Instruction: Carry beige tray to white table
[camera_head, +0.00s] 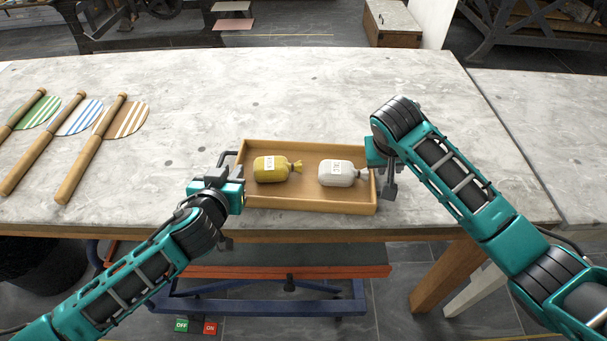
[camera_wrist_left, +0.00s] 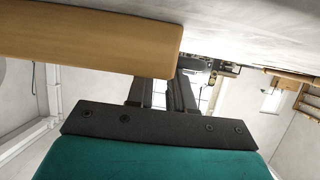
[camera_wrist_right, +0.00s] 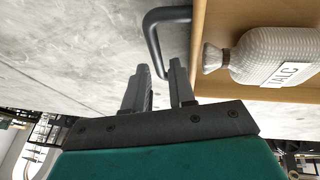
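The beige tray (camera_head: 310,204) lies flat near the front edge of a pale, stained table (camera_head: 300,90). It holds a yellow bag (camera_head: 271,169) and a white bag (camera_head: 342,173), both on their sides. My left gripper (camera_head: 226,172) is at the tray's left end; in the left wrist view its fingers (camera_wrist_left: 162,92) are apart beside the tray wall (camera_wrist_left: 90,45). My right gripper (camera_head: 386,182) is at the right end; in the right wrist view its fingers (camera_wrist_right: 158,82) are apart, with the dark handle (camera_wrist_right: 152,38) reaching between their tips. Contact with the handles is unclear.
Several striped round paddles (camera_head: 118,118) with wooden handles lie on the table's left. Another pale tabletop (camera_head: 545,115) adjoins on the right. A blue-framed cart (camera_head: 270,300) stands below the front edge. The table behind the tray is clear.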

